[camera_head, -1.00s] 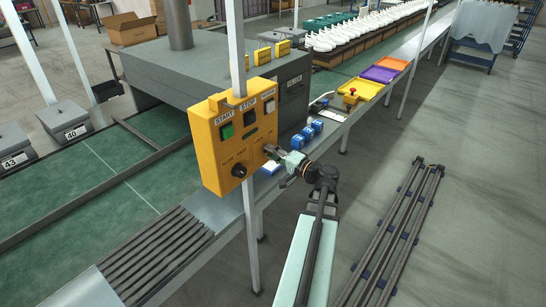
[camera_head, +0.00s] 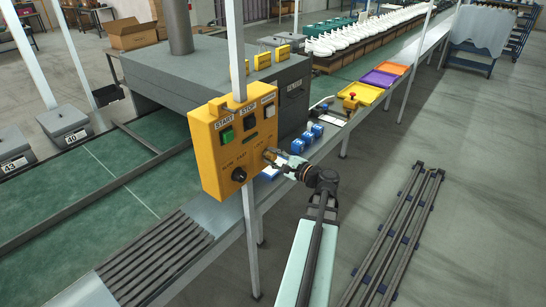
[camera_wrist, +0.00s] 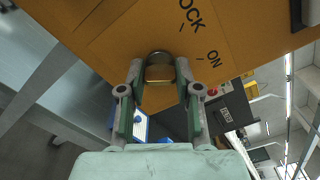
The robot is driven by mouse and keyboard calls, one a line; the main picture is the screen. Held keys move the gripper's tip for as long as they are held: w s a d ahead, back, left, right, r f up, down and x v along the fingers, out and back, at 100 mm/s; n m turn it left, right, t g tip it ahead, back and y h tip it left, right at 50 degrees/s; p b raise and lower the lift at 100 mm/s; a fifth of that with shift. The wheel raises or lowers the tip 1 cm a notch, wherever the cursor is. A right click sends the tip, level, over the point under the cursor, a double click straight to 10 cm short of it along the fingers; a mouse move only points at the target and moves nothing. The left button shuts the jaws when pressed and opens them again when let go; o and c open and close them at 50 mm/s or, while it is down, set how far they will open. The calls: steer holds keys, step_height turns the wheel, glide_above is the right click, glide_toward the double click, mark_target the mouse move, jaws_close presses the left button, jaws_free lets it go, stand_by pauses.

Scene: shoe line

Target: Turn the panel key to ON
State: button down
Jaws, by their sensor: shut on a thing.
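The yellow control panel (camera_head: 222,160) is mounted on a post beside the line in the head view, and its face fills the top of the wrist view (camera_wrist: 120,35). The brass-coloured key (camera_wrist: 160,74) sits in a dark ring at the panel face. Printed marks "OCK" and "ON" lie to the upper right of it, each with a short tick. My gripper (camera_wrist: 160,88) is shut on the key, one finger on each side. In the head view my gripper (camera_head: 268,157) reaches the panel's lower right part. The key is too small to make out there.
The panel also carries a green button (camera_head: 227,134), other buttons and a black knob (camera_head: 239,175). Blue boxes (camera_head: 310,132) lie on the line's edge behind my gripper. A rail frame (camera_head: 400,235) lies on the floor to the right, with clear floor around it.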

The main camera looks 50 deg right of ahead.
steer(key=shift+m, duration=0.4)
steer(key=c, duration=0.8)
jaws_free()
steer(key=s, duration=1.2)
steer(key=shift+a, duration=0.3)
